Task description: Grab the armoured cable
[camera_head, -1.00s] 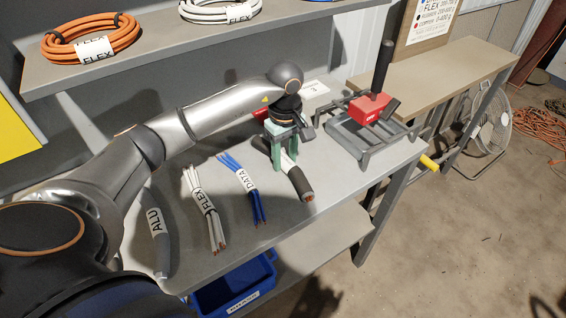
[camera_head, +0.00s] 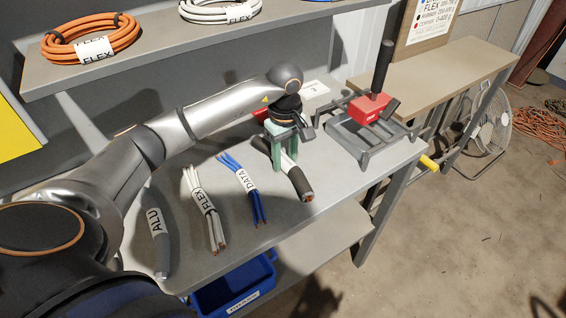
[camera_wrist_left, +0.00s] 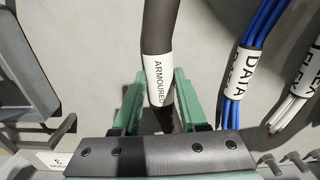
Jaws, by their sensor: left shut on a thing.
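The armoured cable (camera_head: 300,184) is a thick dark piece with a white label and a copper-coloured end. It lies on the grey workbench (camera_head: 330,195), right of the blue cables. My left gripper (camera_head: 285,168), with green fingers, reaches down over it and is shut on its labelled part. In the left wrist view the ARMOURED label (camera_wrist_left: 158,78) shows on the cable between the two fingers (camera_wrist_left: 157,105). The gripper base hides the cable's lower part there. My right gripper is not in view.
Left of the armoured cable lie the blue DATA bundle (camera_head: 240,174), the white FLEX bundle (camera_head: 203,209) and the grey ALU cable (camera_head: 160,238). A red and grey bench tool (camera_head: 371,108) stands to the right. A shelf (camera_head: 160,62) runs behind; a blue bin (camera_head: 232,290) sits below.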

